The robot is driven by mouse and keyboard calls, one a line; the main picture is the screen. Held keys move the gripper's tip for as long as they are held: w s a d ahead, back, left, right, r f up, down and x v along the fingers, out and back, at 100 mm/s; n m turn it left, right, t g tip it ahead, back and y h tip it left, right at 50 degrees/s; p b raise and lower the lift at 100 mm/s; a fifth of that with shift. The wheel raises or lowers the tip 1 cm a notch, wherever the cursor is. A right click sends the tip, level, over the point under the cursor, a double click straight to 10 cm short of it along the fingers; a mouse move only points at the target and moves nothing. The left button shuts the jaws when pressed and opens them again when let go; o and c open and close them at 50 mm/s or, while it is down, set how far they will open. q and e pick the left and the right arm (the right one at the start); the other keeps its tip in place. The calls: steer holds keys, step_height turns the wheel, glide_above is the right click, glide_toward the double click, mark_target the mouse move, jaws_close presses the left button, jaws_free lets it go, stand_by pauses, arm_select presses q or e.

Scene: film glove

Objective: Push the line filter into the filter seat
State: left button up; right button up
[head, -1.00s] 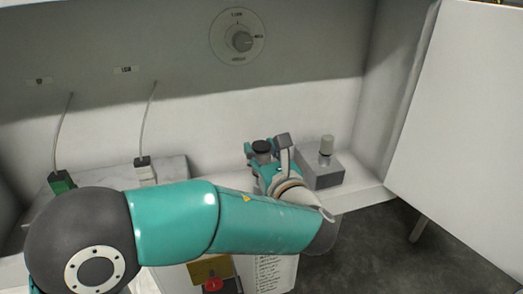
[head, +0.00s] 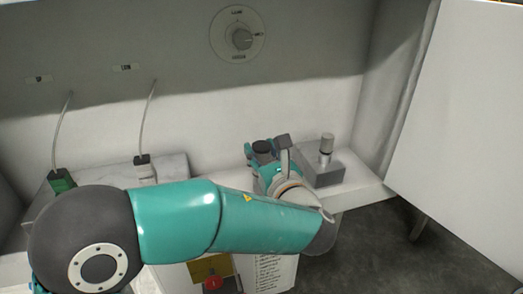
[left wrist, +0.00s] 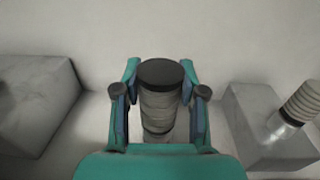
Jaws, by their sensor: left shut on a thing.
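My left gripper (left wrist: 160,103) is shut on an upright grey ribbed cylinder with a black cap, which I take for the line filter (left wrist: 157,105). Its fingers are on both sides of the body. In the head view the black cap (head: 262,147) shows above my left gripper (head: 268,158), over the white ledge. The filter's lower end is mostly hidden by the gripper. I cannot make out the filter seat for certain, nor whether the filter is in it. My right gripper is not in view.
A grey block (head: 322,175) with a ribbed, clear-based cylinder (head: 327,147) on it stands close to the right of my gripper. A marbled block (left wrist: 38,100) is to the left, with two cabled plugs. A wall dial (head: 241,39) is above. A white panel (head: 470,110) stands at right.

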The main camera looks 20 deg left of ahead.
arm_select(q)
steer(key=shift+f+b, duration=0.6)
steer(key=shift+f, duration=0.3)
steer(key=o, duration=1.2)
steer(key=shift+f, duration=0.1)
steer(key=shift+o, duration=0.2)
steer(key=v, duration=1.2)
steer(key=shift+s, duration=0.1)
